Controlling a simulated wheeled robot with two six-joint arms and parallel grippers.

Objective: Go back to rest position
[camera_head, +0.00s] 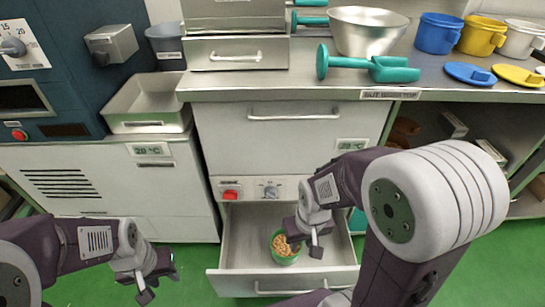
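My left gripper (160,284) hangs over the green floor at the lower left, its two fingers apart and nothing between them. My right gripper (305,248) is over the open drawer (240,252), at the right side of a small green bowl (284,258) filled with tan nuts (282,244). Its fingers look spread and I see nothing held between them. It covers part of the bowl's right rim, and I cannot tell whether it touches the bowl.
Above the drawer is a steel counter with a teal scoop (385,70), a metal bowl (366,32) and blue (438,33) and yellow (482,35) pots. An empty metal tray (147,103) stands at the left. The green floor (195,272) between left gripper and drawer is clear.

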